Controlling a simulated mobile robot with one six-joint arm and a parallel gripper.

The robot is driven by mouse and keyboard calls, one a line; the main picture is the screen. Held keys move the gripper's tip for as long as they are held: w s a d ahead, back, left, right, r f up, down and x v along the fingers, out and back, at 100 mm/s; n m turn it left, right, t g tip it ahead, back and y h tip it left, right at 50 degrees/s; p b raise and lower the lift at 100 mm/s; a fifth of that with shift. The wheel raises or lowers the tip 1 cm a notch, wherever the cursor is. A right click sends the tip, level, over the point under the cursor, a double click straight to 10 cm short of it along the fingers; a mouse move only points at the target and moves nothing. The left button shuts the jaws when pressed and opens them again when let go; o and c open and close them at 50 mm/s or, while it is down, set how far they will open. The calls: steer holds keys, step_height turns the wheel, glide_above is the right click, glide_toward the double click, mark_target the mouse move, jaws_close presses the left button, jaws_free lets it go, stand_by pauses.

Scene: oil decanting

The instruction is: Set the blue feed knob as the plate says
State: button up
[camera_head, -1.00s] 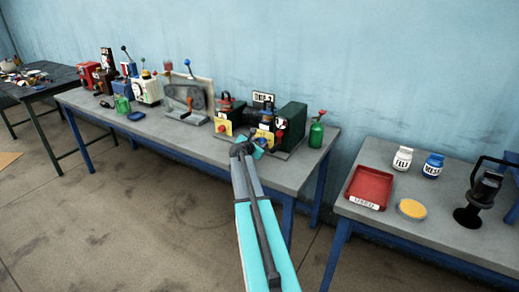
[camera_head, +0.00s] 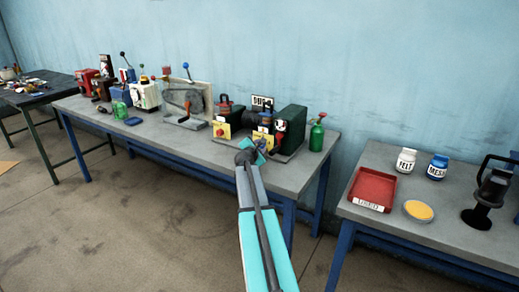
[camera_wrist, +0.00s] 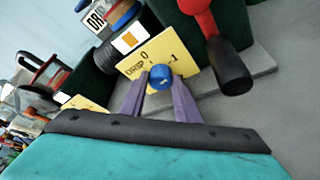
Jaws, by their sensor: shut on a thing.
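The blue feed knob (camera_wrist: 160,76) sits on a yellow dial panel (camera_wrist: 147,55) in the wrist view. The panel is marked DRIP, with 0 and -1 readable; other marks are hidden. My gripper (camera_wrist: 159,83) is shut on the knob, one purple finger on each side. In the head view my gripper (camera_head: 260,146) is at the front of the machine (camera_head: 290,125) and hides the knob. A white plate with dark letters (camera_head: 262,102) stands above the machine. Its edge also shows in the wrist view (camera_wrist: 96,20), cut off, and I cannot read its full text.
A red lever with a black grip (camera_wrist: 232,65) juts out right beside the knob. A green bottle (camera_head: 317,134) stands right of the machine. Another machine with a yellow panel (camera_head: 222,130) stands left. A second table holds a red tray (camera_head: 372,180) and jars.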

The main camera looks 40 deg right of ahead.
steer(key=o, duration=0.8)
steer(key=shift+c, duration=0.2)
steer(key=shift+a, duration=0.1)
steer(key=shift+b+v, duration=0.45)
steer(key=shift+v, duration=6.4)
steer(key=shift+s, duration=0.1)
